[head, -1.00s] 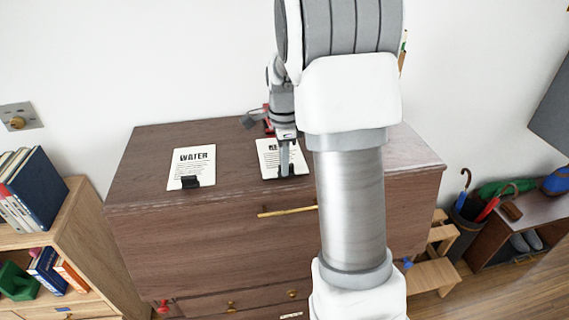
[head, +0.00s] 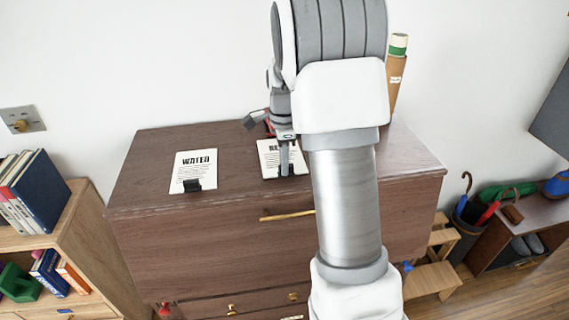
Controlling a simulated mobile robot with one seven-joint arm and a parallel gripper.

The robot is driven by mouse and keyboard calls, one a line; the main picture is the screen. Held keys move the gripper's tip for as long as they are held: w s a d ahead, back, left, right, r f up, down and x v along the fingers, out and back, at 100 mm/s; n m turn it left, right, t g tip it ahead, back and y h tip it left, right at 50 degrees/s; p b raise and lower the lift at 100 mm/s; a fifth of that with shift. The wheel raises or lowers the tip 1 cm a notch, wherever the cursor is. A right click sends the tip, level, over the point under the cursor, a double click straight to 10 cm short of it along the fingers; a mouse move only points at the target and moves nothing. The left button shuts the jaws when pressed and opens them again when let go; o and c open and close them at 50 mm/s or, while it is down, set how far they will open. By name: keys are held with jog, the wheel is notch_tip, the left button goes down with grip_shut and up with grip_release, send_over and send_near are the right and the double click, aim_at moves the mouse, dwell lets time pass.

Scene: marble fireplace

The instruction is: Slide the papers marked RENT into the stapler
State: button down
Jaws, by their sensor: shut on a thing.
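The RENT papers (head: 270,162) lie on the dark wooden chest top, right of the papers marked WATER (head: 194,170); only the start of their heading shows. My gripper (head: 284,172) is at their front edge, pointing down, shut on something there. It covers their right part, and the exact grip is hidden. A red and dark object (head: 258,117), perhaps the stapler, stands just behind the papers, mostly hidden by my gripper. A black clip (head: 192,185) sits on the front edge of the WATER papers.
The chest top (head: 140,180) is bare at the left and right. My arm hides its middle right. A cardboard tube (head: 396,85) stands behind at the right. A bookshelf (head: 70,215) is at the left, an umbrella stand (head: 463,222) at the right.

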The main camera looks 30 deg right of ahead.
jog(key=shift+w+d, duration=0.15)
jog(key=shift+w, duration=0.35)
jog(key=shift+f, duration=0.2)
dwell(0.7)
jog(key=c, duration=0.8)
grip_release()
notch_tip(320, 180, up, 8)
jog(key=p, duration=0.6)
